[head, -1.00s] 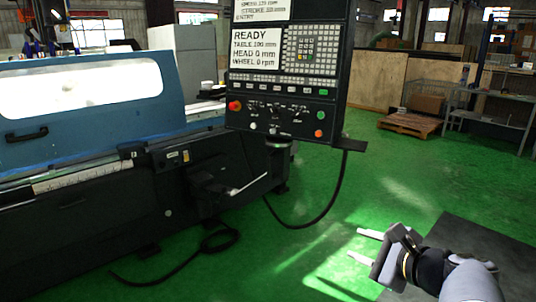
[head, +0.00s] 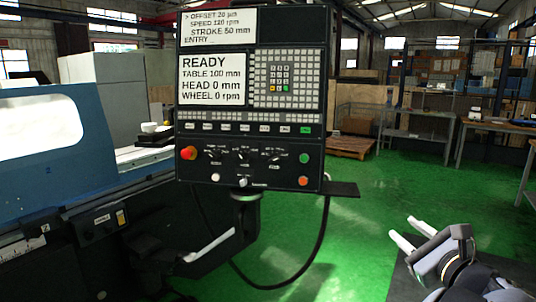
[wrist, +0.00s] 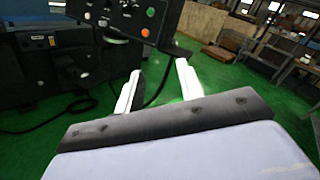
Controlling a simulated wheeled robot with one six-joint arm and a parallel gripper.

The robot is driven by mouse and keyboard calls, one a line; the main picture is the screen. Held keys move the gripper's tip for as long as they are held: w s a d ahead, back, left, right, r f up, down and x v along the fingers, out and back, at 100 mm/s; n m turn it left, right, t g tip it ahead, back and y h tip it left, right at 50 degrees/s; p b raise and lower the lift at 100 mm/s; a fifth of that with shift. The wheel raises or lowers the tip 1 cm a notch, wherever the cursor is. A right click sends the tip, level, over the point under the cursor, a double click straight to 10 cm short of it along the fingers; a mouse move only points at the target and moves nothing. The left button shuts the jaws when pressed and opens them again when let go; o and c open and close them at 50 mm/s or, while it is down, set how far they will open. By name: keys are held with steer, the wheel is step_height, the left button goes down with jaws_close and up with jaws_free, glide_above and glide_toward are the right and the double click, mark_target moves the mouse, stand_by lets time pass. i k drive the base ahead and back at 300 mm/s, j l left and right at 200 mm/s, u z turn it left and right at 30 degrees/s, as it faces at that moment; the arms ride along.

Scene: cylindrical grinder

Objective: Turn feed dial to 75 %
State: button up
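The control panel (head: 250,120) stands ahead, left of centre in the head view, on a pedestal arm. Its lower black face carries several small dark dials, among them a left dial (head: 213,155), a middle dial (head: 242,156) and a right dial (head: 274,158). Their labels are too small to read, so I cannot tell which one is the feed dial. My gripper (head: 412,234) is at the lower right, well apart from the panel, open and empty. In the wrist view its two pale fingers (wrist: 156,88) are spread, with the panel's lower right corner beyond them.
A red knob (head: 188,153) sits at the panel's left, with green and orange buttons at its right. A small shelf (head: 342,189) juts from the panel's lower right, and a black cable (head: 318,245) hangs below. Green floor lies open to the right.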

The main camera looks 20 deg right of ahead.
mark_target(274, 159)
steer(key=i+j+z, duration=0.2)
steer(key=i+j, duration=0.3)
steer(key=i+j+z, duration=0.2)
steer(key=i+j, duration=0.35)
steer(key=i+j+z, duration=0.2)
steer(key=i+j, duration=0.3)
steer(key=j, duration=0.25)
